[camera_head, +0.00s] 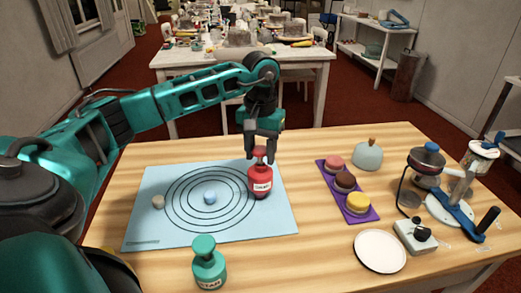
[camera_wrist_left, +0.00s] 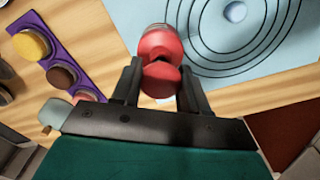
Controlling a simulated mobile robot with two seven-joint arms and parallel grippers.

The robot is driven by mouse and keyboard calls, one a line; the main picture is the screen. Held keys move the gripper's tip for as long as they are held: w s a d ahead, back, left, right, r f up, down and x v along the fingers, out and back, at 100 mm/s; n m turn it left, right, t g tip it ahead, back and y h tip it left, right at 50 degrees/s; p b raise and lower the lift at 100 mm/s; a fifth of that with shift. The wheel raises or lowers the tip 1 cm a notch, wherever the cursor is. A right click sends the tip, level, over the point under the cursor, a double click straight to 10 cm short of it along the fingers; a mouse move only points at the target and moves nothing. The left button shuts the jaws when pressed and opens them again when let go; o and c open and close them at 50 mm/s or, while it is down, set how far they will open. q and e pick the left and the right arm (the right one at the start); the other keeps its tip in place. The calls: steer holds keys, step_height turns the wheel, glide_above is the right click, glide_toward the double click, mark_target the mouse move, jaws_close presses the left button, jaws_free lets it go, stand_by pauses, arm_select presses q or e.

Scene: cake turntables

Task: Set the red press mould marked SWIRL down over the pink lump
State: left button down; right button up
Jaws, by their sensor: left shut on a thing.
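The red press mould (camera_head: 260,182) has a white label whose word is too small to read surely. My left gripper (camera_head: 262,150) is shut on its knob. It is upright near the mat's right side, by the outer ring; whether it touches the mat I cannot tell. The mould also shows between the fingers in the left wrist view (camera_wrist_left: 160,50). A pale, pinkish-beige lump (camera_head: 158,201) sits on the mat's left, outside the rings, well apart from the mould. A light blue lump (camera_head: 210,197) sits at the rings' centre. My right gripper is not in view.
The light blue mat (camera_head: 272,222) lies on the wooden table. A teal press mould (camera_head: 209,266) stands at its front edge. To the right are a purple tray (camera_head: 341,199) of several cakes, a white plate (camera_head: 380,251), a grey-green domed thing (camera_head: 368,155) and a blue-based device (camera_head: 459,213).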

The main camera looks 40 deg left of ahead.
mark_target(261, 163)
arm_select(q)
steer(key=shift+f+b, duration=1.15)
steer(key=shift+f, duration=0.7)
steer(key=shift+c, duration=0.9)
jaws_free()
steer(key=shift+r, duration=0.1)
steer(key=shift+r+p, duration=2.8)
steer(key=shift+r, duration=0.75)
steer(key=shift+f, duration=0.1)
